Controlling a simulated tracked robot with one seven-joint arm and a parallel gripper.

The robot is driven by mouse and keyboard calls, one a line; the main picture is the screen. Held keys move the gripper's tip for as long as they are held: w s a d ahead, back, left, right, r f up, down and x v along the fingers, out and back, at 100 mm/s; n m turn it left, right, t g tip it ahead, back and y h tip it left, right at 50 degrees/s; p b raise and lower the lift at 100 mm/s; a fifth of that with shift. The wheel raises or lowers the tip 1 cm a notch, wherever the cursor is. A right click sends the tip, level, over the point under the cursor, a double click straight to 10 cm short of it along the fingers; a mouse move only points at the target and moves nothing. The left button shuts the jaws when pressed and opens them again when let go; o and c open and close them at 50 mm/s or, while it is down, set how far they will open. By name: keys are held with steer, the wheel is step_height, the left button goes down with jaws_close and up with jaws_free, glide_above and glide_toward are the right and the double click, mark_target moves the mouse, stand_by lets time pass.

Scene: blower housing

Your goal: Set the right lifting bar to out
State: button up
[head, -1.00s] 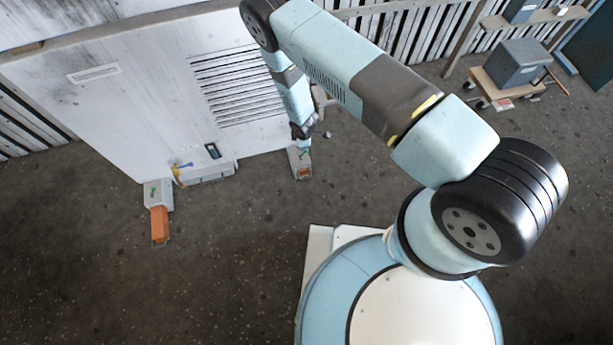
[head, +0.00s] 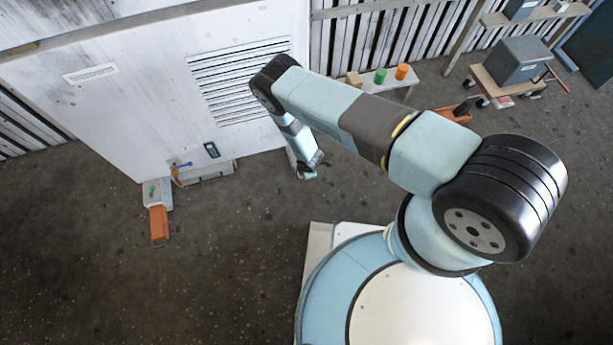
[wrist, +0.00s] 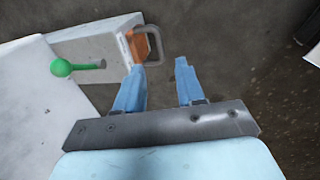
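The right lifting bar (wrist: 137,47) shows in the wrist view as a short orange end at the mouth of its pale grey socket box (wrist: 88,48). A grey loop handle (wrist: 159,44) is on its end. A green ball-headed pin (wrist: 62,68) stands at the box's left. My gripper (wrist: 155,72) is open; its two blue fingers are apart with nothing between them. The left fingertip is close to the handle; I cannot tell whether they touch. In the head view my gripper (head: 307,174) is low by the housing's right corner, and my arm hides the right bar.
The white blower housing (head: 130,95) stands behind. The left lifting bar (head: 159,225) sticks well out of its box. The floor in front is clear.

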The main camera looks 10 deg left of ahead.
steer(key=f, duration=0.2)
steer(key=w+f, duration=0.1)
steer(key=f, duration=0.5)
steer(key=shift+w+a, duration=0.2)
steer(key=shift+a, duration=0.15)
jaws_close()
stand_by(0.4)
